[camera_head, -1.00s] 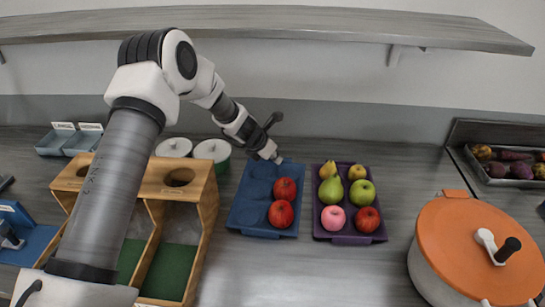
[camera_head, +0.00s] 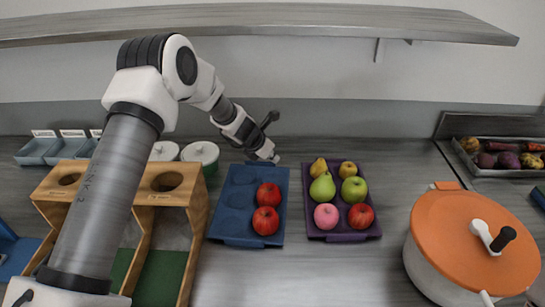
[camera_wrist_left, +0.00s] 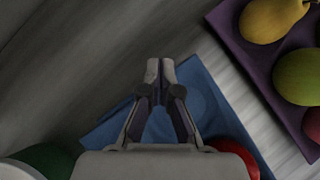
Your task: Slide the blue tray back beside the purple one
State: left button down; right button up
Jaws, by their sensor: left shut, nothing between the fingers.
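The blue tray (camera_head: 229,232) lies on the counter in the head view, with two red apples in its right column and empty round hollows on the left. The purple tray (camera_head: 342,236) lies to its right across a narrow strip of counter, with pears, apples and other fruit in it. My left gripper (camera_head: 270,157) is at the blue tray's far edge, shut and empty. In the left wrist view its closed fingertips (camera_wrist_left: 160,66) are at the edge of the blue tray (camera_wrist_left: 205,100); I cannot tell whether they touch. My right gripper is not in view.
A wooden holder (camera_head: 201,215) stands left of the blue tray, and white-lidded pots (camera_head: 200,153) stand behind it. A large orange-lidded pot (camera_head: 455,235) is at the right. The counter in front of both trays is clear. A shelf (camera_head: 270,22) runs above.

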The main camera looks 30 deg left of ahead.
pick_arm(q)
jog(key=shift+s+a+f, duration=0.15)
jog(key=shift+s+f, duration=0.05)
jog(key=shift+s, duration=0.55)
jog(key=shift+a, duration=0.15)
jog(key=shift+w+f, duration=0.1)
jog(key=shift+w, duration=0.05)
jog(key=shift+w+d+r+p, duration=0.2)
jog(key=shift+w+r+p, duration=0.05)
jog(key=shift+r+p, duration=0.55)
jog(key=shift+w+a+f, duration=0.1)
jog(key=shift+w+f, duration=0.05)
jog(key=shift+f, duration=0.05)
jog(key=shift+a+r, duration=0.1)
jog(key=v, duration=1.1)
jog(key=shift+s, duration=0.4)
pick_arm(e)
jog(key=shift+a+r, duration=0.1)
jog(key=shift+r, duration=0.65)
